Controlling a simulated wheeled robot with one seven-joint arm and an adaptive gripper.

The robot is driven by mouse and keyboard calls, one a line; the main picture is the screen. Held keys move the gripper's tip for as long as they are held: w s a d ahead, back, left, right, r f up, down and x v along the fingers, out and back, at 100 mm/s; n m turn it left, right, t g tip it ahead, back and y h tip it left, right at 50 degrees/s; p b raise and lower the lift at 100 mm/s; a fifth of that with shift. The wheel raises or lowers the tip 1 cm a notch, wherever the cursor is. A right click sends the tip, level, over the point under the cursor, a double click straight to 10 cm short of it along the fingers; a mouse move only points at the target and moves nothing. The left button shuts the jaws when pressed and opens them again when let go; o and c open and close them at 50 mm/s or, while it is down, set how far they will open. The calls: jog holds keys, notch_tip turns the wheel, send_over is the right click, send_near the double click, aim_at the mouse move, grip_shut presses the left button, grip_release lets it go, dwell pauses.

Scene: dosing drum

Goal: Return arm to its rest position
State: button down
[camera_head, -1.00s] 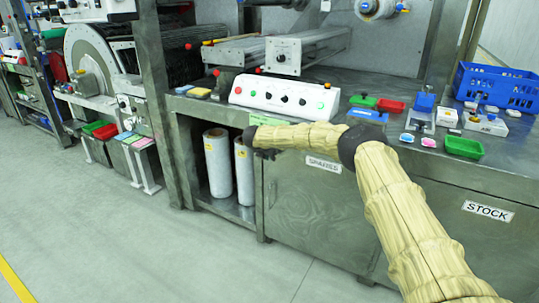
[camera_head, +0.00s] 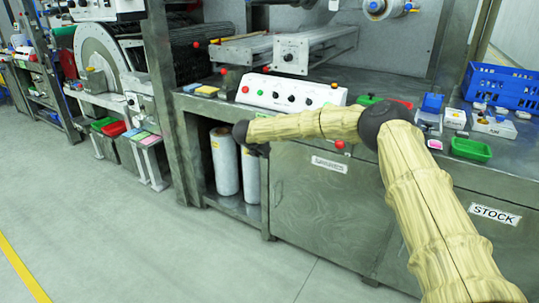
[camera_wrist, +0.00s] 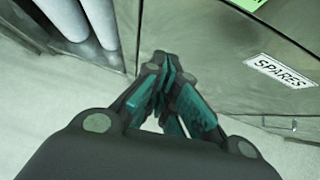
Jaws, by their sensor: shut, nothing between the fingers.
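My arm, in a tan padded sleeve, reaches in from the lower right in the head view and bends at a dark joint. At its far end my gripper (camera_head: 258,151) is small and dark, in front of the open bay of the metal bench. In the wrist view my gripper (camera_wrist: 168,62) shows close up, with its dark fingers and teal pads together and nothing between them. It is above the floor and near the cabinet door labelled SPARES (camera_wrist: 280,71).
White rolls (camera_head: 224,160) stand in the open bay beside my gripper. The bench top holds a control box (camera_head: 290,93), a green tray (camera_head: 471,149) and a blue crate (camera_head: 503,86). A STOCK door (camera_head: 495,214) is at right. The grey floor (camera_head: 120,240) at left is clear.

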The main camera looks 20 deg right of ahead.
jog(key=s+a+f+n+t+y, duration=0.1)
jog(key=s+a+f+n, duration=0.5)
jog(key=s+f+n, duration=0.25)
jog(key=s+a+f+n+t+y, duration=0.1)
jog(key=s+a+f+n, duration=0.5)
jog(key=s+f+n, duration=0.3)
jog(key=s+f+n+g+y, duration=0.1)
jog(key=s+f+n+y, duration=0.1)
jog(key=s+f+n, duration=0.75)
jog(key=s+f+n+g+y, duration=0.1)
jog(key=s+f+n+g, duration=0.15)
jog(key=s+f, duration=0.75)
jog(key=s+d+r+n+g, duration=0.25)
jog(key=s+n, duration=0.25)
jog(key=s, duration=0.7)
jog(key=s+d+r+n+g, duration=0.1)
jog(key=s+d+n, duration=0.3)
jog(key=s, duration=0.9)
jog(key=s+d+r+n+g, duration=0.1)
jog(key=s+d+n+g, duration=0.3)
jog(key=s, duration=0.8)
notch_tip(320, 180, up, 15)
jog(key=s+n+t+p, duration=0.1)
jog(key=t+p, duration=0.1)
jog(key=p, duration=1.2)
jog(key=shift+a+y+p, duration=0.2)
jog(key=shift+y+p, duration=0.1)
jog(key=shift+p, duration=0.1)
jog(key=shift+r, duration=0.1)
